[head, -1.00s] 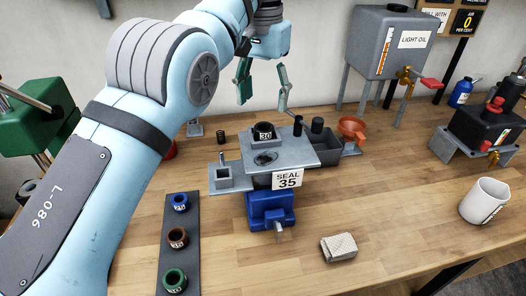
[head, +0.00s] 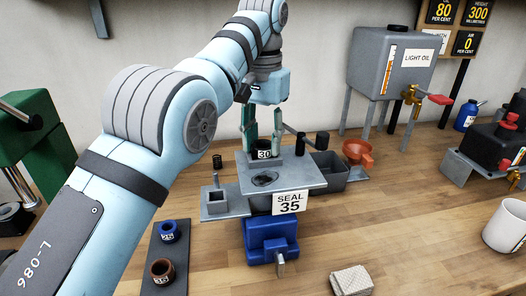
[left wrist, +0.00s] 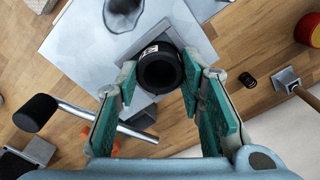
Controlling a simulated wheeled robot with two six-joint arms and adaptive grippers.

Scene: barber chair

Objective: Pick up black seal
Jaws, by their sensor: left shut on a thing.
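The black seal (head: 263,149) is a short dark ring with a white "30" label, at the back of the grey metal plate (head: 300,178). My left gripper (head: 263,145) points down with its green fingers on both sides of the seal and is shut on it. In the left wrist view the seal (left wrist: 160,72) shows from above as a black ring between the fingertips (left wrist: 160,84), over a grey square piece. I cannot tell whether it is clear of that piece. My right gripper is not in view.
A blue vise (head: 270,240) stands below the plate with a "SEAL 35" sign (head: 290,203). A blue ring (head: 168,231) and a brown ring (head: 162,271) sit on a dark strip. An orange funnel (head: 358,152), grey tray (head: 332,178) and white mug (head: 508,228) stand to the right.

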